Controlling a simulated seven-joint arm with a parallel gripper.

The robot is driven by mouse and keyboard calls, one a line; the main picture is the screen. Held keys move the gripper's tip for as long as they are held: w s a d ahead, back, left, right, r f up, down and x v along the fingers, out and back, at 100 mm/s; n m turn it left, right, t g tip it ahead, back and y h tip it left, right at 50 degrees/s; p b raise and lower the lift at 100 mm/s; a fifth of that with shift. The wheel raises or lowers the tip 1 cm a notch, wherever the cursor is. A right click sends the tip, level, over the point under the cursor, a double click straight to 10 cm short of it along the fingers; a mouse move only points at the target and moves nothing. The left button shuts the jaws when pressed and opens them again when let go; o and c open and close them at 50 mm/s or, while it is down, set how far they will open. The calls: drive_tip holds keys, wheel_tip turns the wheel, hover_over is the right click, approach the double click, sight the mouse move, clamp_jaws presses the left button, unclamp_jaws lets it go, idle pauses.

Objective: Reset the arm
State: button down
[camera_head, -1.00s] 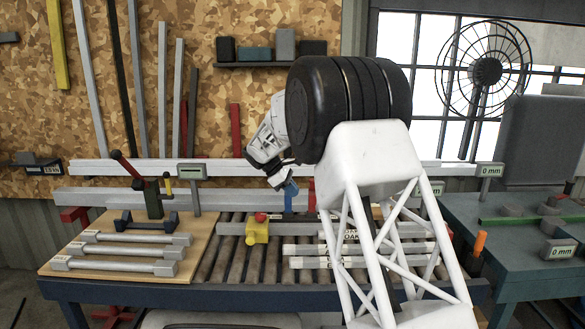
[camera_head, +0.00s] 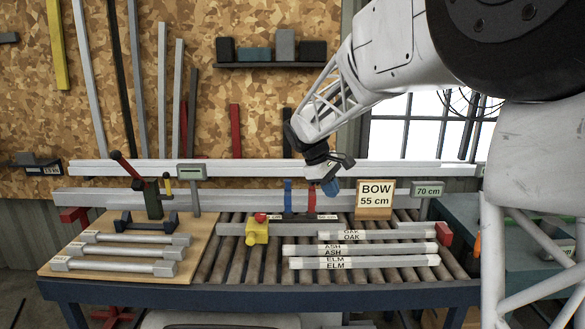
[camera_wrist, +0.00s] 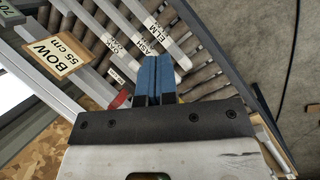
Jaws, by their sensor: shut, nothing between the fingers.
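My gripper (camera_head: 331,187) hangs at the end of my arm above the back of the roller table, right of centre in the head view. Its blue fingertips are together and hold nothing. In the wrist view the closed blue fingers (camera_wrist: 155,78) point over the rollers and the labelled bars. The gripper is apart from the bars below it.
The roller table (camera_head: 210,262) carries bars labelled OAK (camera_head: 385,235), ASH (camera_head: 375,249) and ELM (camera_head: 375,262). A BOW 55 cm sign (camera_head: 375,200) stands right of my gripper. A yellow box with a red button (camera_head: 257,232) and a wooden board (camera_head: 110,240) are left.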

drive_tip(key=s+d+r+m+t+y, duration=0.1)
drive_tip(key=s+d+m, duration=0.2)
drive_tip(key=s, duration=0.9)
drive_tip(key=s+d+m+y, duration=0.2)
drive_tip(key=s+d+m, duration=0.1)
drive_tip(key=s, duration=0.9)
drive_tip(key=s+d+f+m, duration=0.1)
drive_tip(key=s+f+m, duration=0.1)
drive_tip(key=s, duration=0.7)
drive_tip(key=s+d+f+m+t+y, duration=0.1)
drive_tip(key=s+f, duration=0.3)
drive_tip(key=s, duration=0.6)
drive_tip(key=shift+s+f+m+t+y, duration=0.3)
drive_tip(key=shift+f+m, duration=0.1)
drive_tip(key=shift+m, duration=0.5)
